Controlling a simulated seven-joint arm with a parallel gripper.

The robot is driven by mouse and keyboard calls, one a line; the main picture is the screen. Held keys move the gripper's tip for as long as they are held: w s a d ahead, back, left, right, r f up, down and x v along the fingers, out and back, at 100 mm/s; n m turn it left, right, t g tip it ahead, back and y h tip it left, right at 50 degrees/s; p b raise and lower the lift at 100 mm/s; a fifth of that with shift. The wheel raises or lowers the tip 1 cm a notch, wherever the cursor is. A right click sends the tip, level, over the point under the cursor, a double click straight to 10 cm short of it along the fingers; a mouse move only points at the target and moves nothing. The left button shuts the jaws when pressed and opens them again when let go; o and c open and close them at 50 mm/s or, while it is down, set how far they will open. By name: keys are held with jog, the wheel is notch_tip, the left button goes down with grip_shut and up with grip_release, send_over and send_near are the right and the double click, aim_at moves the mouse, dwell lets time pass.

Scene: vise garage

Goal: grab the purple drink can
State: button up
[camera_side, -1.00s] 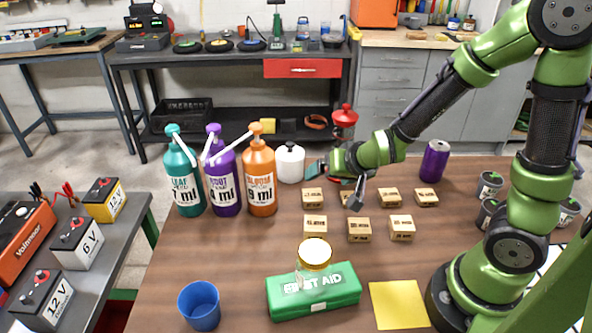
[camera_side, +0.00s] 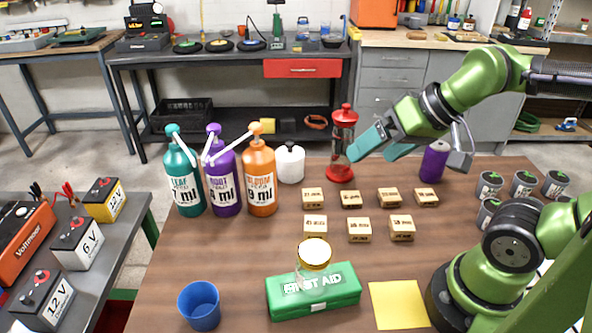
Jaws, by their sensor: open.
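The purple drink can (camera_side: 434,163) stands upright on the brown table at the back right. My gripper (camera_side: 376,150) is open, with teal fingers, in the air to the left of the can. Its fingers point left, toward the red French press, and I see nothing between them. Part of my wrist overlaps the can's upper right side in this view. I cannot tell the exact depth gap between my gripper and the can.
A red French press (camera_side: 341,150) stands left of my gripper. Several small wooden blocks (camera_side: 359,229) lie in front of it. Several small labelled cups (camera_side: 522,183) stand right of the can. Three pump bottles (camera_side: 222,180) and a white bottle (camera_side: 290,163) stand further left.

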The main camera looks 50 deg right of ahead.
jog(key=shift+o, duration=0.6)
